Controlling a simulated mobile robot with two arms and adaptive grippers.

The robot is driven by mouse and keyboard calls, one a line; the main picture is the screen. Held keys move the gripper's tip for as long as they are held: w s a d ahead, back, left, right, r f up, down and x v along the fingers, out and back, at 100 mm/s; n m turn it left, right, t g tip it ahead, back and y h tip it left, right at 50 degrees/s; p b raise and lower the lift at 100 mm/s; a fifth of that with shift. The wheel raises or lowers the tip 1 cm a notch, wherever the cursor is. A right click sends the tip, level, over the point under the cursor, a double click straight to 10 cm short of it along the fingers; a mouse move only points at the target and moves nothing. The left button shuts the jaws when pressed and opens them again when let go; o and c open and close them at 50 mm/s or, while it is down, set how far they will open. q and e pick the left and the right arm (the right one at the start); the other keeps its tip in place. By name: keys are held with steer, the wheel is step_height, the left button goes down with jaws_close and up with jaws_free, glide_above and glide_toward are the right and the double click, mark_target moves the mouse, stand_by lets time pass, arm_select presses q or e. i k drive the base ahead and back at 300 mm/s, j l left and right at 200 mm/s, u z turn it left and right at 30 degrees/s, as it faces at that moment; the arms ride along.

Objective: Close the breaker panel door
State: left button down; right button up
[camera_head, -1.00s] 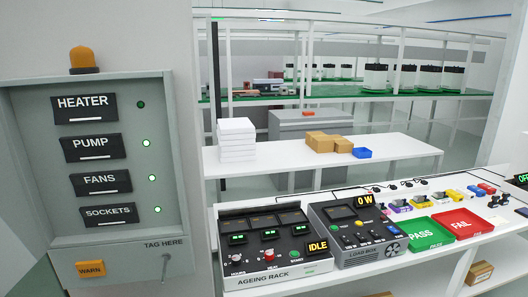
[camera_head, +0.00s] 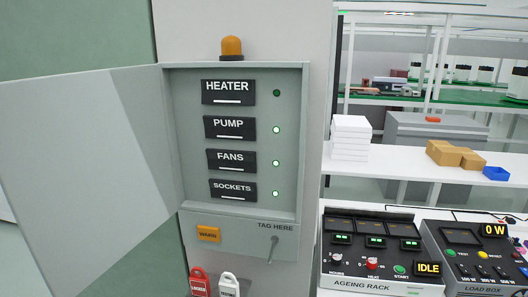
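The breaker panel (camera_head: 299,150) is a grey box on a pale wall. Its door (camera_head: 85,150) is hinged at the left side and stands wide open to the left. Inside are black breakers labelled HEATER (camera_head: 228,92), PUMP (camera_head: 228,128), FANS (camera_head: 231,160) and SOCKETS (camera_head: 232,190). The light beside HEATER is dark; the lights beside the other labels are lit. Neither of my grippers shows in the head view.
An orange beacon (camera_head: 231,47) sits on top of the panel. Below are an orange WARN plate (camera_head: 208,234), a hook (camera_head: 273,250) under TAG HERE, and red (camera_head: 199,284) and white (camera_head: 228,286) padlocks. The ageing rack (camera_head: 370,255) and load box (camera_head: 480,262) stand on a bench at right.

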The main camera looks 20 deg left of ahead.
mark_target(86, 173)
steer(key=j+z, duration=0.1)
steer(key=j, duration=0.5)
steer(key=j+z, duration=0.1)
steer(key=j, duration=0.45)
steer(key=k+j+z, duration=0.15)
steer(key=j, duration=0.45)
steer(key=j+z, duration=0.1)
steer(key=j, duration=0.45)
steer(key=k+j+z, duration=0.1)
steer(key=j, duration=0.45)
steer(key=k, duration=0.05)
